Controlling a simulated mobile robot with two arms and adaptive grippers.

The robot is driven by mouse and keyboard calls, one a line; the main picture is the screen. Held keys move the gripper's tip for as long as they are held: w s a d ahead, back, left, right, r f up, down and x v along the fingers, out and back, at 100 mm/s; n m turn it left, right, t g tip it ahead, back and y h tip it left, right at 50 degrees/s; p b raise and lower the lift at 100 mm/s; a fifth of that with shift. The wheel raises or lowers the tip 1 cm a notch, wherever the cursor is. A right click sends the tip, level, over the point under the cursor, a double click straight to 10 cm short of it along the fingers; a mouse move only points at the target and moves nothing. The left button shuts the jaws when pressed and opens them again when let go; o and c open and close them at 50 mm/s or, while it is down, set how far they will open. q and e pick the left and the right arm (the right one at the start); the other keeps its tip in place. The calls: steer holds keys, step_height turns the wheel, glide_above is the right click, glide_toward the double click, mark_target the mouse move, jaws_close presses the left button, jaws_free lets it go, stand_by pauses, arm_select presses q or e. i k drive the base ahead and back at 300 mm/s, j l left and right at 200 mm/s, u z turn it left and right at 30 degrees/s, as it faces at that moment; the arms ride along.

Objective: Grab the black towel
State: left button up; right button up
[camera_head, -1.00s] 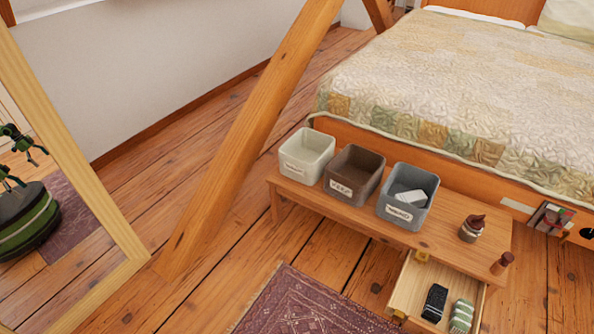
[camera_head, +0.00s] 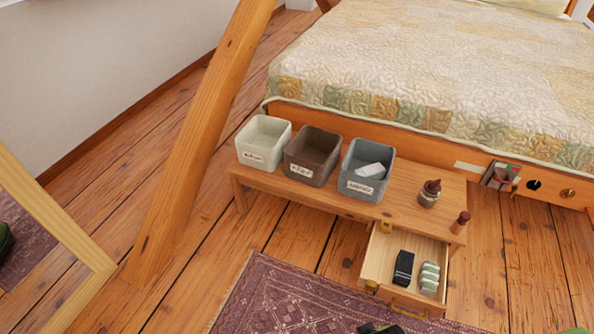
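The black towel (camera_head: 403,268) looks like a small dark rolled bundle with a lighter band near its lower end. It lies in the open drawer (camera_head: 378,262) of the low wooden bench, left of a pale green striped rolled bundle (camera_head: 430,276). The two bundles lie side by side, and the towel's top is uncovered. Only small dark green parts of my own body show at the bottom edge. No fingers of either gripper can be made out, and nothing is seen touching the towel.
The bench (camera_head: 405,196) carries a pale bin (camera_head: 263,143), a brown bin (camera_head: 312,157), a grey bin (camera_head: 366,172) with a white item, and two small brown bottles. A bed stands behind. A slanted timber brace (camera_head: 190,150) and mirror stand left. A patterned rug (camera_head: 290,295) lies in front.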

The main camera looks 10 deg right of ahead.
mark_target(402, 277)
steer(key=z, duration=1.4)
